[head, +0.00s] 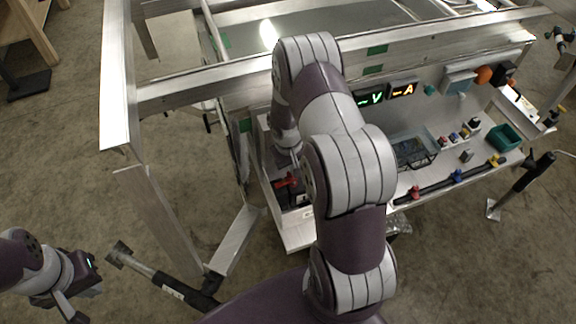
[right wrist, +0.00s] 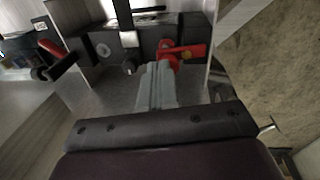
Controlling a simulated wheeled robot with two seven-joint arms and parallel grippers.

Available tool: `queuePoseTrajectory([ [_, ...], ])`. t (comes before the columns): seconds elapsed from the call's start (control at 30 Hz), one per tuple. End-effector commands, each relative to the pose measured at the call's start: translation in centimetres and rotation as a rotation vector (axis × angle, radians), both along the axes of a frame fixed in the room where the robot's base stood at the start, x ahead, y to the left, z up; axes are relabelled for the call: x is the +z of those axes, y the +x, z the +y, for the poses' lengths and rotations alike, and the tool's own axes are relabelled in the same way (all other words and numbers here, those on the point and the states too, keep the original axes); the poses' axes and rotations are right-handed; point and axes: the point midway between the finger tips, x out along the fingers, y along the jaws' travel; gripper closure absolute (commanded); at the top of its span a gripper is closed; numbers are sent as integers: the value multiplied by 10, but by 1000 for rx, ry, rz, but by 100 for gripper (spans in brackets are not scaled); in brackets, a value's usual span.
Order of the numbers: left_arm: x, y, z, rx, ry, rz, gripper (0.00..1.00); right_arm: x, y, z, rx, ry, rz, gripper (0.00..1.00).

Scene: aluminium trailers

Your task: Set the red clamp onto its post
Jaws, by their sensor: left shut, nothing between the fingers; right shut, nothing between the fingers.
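The red clamp (right wrist: 182,53) lies against the black battery (right wrist: 145,45) in the right wrist view. It also shows as a small red shape in the head view (head: 287,181), inside the left bay of the trailer's panel. My right gripper (right wrist: 158,70) is shut and empty, its grey fingertips just in front of the clamp's round end. I cannot tell whether the clamp sits around its post or beside it. In the head view my right forearm hides much of this gripper. My left gripper (head: 82,289) is shut and empty at the lower left, far from the battery.
A black clamp or lead (right wrist: 128,62) hangs left of my right fingers. Bay walls stand close on both sides. The panel holds lit displays (head: 386,93), a green bin (head: 504,137) and small coloured parts. An aluminium frame post (head: 165,215) stands between my arms.

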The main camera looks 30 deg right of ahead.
Motion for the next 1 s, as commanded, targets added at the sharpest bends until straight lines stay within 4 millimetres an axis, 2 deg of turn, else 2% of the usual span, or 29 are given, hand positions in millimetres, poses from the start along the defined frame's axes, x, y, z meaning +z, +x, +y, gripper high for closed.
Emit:
queuePoseTrajectory([
  [0.17,1,0,0,0,0,0,100,1,0,0,0,0,0,100],
  [0.53,14,0,0,0,0,0,100,17,0,0,1,0,-1,100],
  [1.0,11,0,0,0,0,0,100,15,0,0,0,0,-1,100],
])
